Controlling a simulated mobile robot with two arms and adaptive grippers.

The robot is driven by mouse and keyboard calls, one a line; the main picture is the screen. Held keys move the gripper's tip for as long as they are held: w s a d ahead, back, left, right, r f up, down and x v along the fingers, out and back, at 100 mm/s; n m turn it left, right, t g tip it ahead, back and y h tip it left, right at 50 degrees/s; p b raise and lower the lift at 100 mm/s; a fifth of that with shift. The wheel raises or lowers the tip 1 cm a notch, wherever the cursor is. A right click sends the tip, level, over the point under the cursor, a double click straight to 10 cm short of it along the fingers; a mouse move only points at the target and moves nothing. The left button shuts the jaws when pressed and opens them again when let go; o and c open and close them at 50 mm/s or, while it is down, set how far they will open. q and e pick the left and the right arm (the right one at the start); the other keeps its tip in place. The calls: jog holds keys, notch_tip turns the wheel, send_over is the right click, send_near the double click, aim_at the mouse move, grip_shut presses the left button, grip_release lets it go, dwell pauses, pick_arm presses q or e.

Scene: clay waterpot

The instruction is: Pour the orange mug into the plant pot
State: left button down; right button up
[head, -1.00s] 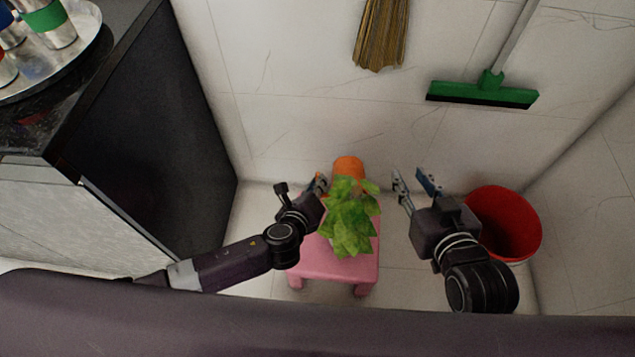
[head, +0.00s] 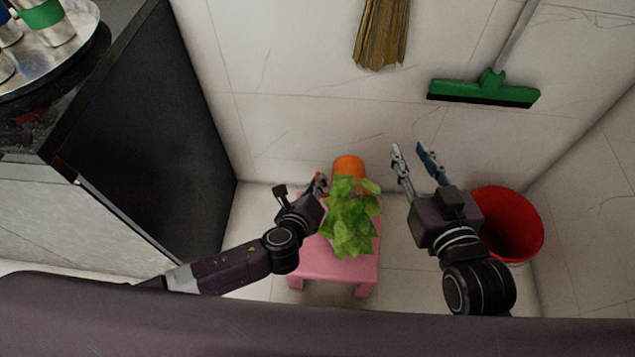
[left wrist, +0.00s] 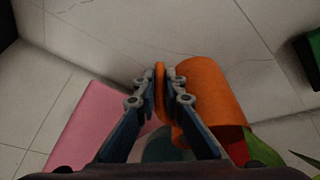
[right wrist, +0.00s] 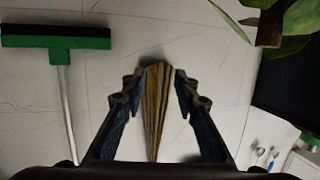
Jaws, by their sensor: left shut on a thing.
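The orange mug (head: 348,167) is at the back edge of the leafy plant (head: 350,222) in the head view. My left gripper (head: 321,183) is shut on the mug's handle (left wrist: 160,92). In the left wrist view the mug's body (left wrist: 212,95) is to the right of the fingers and looks tilted; its contents are not visible. The plant's leaves hide its pot in the head view. A brown part beneath leaves, possibly the pot (right wrist: 271,27), shows at the top right of the right wrist view. My right gripper (head: 411,152) is open and empty, right of the plant.
The plant is over a pink stool (head: 335,265). A red bucket (head: 512,225) stands behind my right arm. A green squeegee (head: 484,91) and a straw broom (head: 382,35) are against the wall. A dark cabinet (head: 165,140) stands at left.

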pick_arm(q)
jog(key=shift+r+b, duration=0.1)
jog(key=shift+b, duration=0.2)
pick_arm(e)
jog(key=r, duration=0.1)
jog(key=r+t, duration=0.1)
jog(key=r, duration=0.1)
jog(key=shift+w+a+r+t, duration=0.2)
jog(key=shift+w+a+t, duration=0.15)
jog(key=shift+w+t, duration=0.05)
jog(key=shift+r+y, duration=0.1)
jog(key=shift+y, duration=0.2)
dwell(0.4)
pick_arm(q)
jog(key=shift+s, duration=0.1)
pick_arm(e)
notch_tip(320, 180, up, 2)
jog(key=shift+w+a+r+t, duration=0.1)
jog(key=shift+a+r+t, duration=0.05)
jog(key=shift+t, duration=0.45)
pick_arm(q)
jog(key=shift+r, duration=0.1)
